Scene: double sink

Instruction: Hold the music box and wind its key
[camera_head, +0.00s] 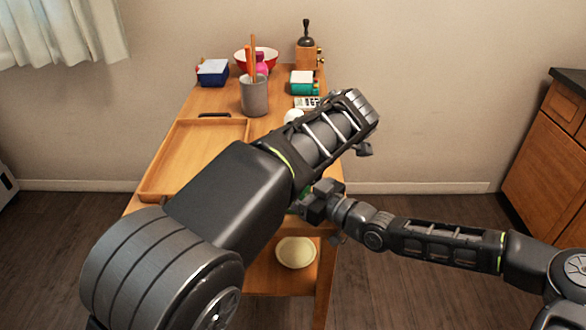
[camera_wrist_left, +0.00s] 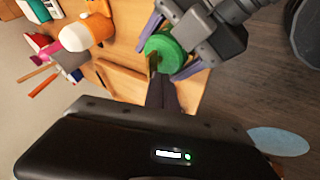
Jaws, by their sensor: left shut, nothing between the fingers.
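The music box is a green round drum (camera_wrist_left: 165,52) in the left wrist view; only a sliver of green shows in the head view. A small brass-coloured key (camera_wrist_left: 153,64) stands out from its side facing my left gripper. My right gripper (camera_wrist_left: 170,48) has its purple fingers on either side of the drum and holds it; in the head view the right hand (camera_head: 322,202) is at the table's near right corner. My left gripper (camera_wrist_left: 160,78) is shut and empty, its tips close to the key; I cannot tell whether they touch. The left forearm hides it in the head view.
A wooden tray (camera_head: 158,178) lies on the table's left. Behind are a grey utensil cup (camera_head: 255,98), a blue box (camera_head: 212,73), a red bowl (camera_head: 270,56), a teal box (camera_head: 301,82) and a grinder (camera_head: 306,56). An orange-and-white object (camera_wrist_left: 88,32) stands near the hands. A pale bowl (camera_head: 296,252) sits below.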

